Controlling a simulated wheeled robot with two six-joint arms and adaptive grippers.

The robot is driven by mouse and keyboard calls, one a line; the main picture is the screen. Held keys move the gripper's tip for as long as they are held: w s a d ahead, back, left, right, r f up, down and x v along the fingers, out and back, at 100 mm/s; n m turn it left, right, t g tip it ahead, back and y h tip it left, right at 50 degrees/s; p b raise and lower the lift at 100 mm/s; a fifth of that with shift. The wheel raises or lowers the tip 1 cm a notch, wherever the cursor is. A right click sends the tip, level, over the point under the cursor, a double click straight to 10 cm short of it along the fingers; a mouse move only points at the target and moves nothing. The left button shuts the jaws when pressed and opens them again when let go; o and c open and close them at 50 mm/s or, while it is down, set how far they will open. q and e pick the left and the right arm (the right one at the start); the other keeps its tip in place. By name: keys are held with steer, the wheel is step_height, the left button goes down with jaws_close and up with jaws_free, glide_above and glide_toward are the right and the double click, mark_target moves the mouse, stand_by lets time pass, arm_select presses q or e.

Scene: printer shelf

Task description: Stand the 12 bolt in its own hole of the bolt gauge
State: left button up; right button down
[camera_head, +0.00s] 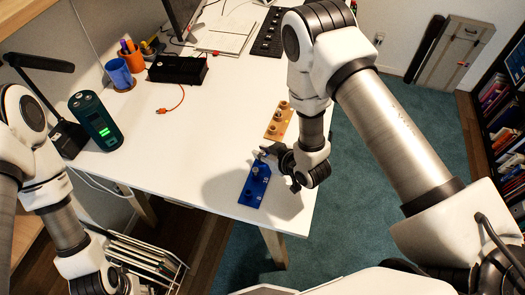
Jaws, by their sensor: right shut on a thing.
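The blue bolt gauge (253,187) lies flat on the white table near its front right corner, with small holes and pale markings on its face. My right gripper (270,156) is at the gauge's far end, just above it. It is shut on a small grey bolt (262,154), of which only a little shows; its number cannot be read. I cannot tell whether the bolt touches the gauge or is in a hole. My left arm hangs at the lower left, and its fingertips are outside the picture.
A wooden block (279,122) with several round pieces stands behind the gauge. A dark green device (95,120), a blue cup (118,73) and a black box (178,69) with an orange cable stand farther left. The middle of the table (190,145) is clear.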

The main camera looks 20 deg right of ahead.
steer(key=c, duration=1.1)
jaws_free()
steer(key=shift+r, duration=0.1)
steer(key=v, duration=1.2)
steer(key=shift+a, duration=0.1)
